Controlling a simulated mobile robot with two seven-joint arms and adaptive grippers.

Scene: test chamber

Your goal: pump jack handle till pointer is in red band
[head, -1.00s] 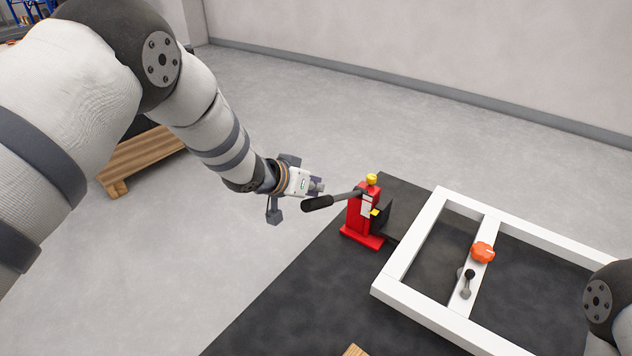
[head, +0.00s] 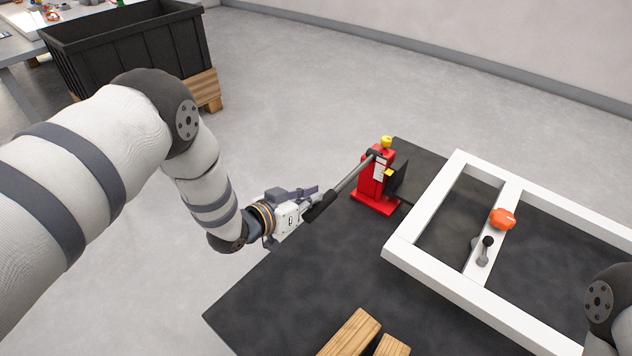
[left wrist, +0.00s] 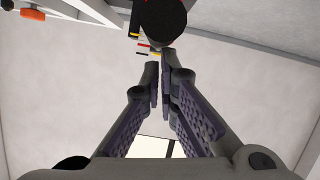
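The red jack (head: 370,187) with a yellow cap (head: 386,141) stands on the dark mat. Its handle (head: 352,178) slopes down toward the lower left, ending in a black grip (head: 320,207). My left gripper (head: 312,191) is beside this grip, its purple-padded fingers close above it in the picture. I cannot tell if they touch. In the left wrist view the fingers (left wrist: 160,90) are nearly together with nothing visible between them; a round black end (left wrist: 162,20) lies just beyond the tips. The pointer and red band cannot be made out. My right gripper is out of view.
A white frame (head: 420,265) with an orange knob (head: 502,218) and a small lever (head: 483,250) lies right of the jack on the dark mat (head: 265,305). Wooden blocks (head: 350,334) are at the front. A black crate (head: 130,50) stands at the back left.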

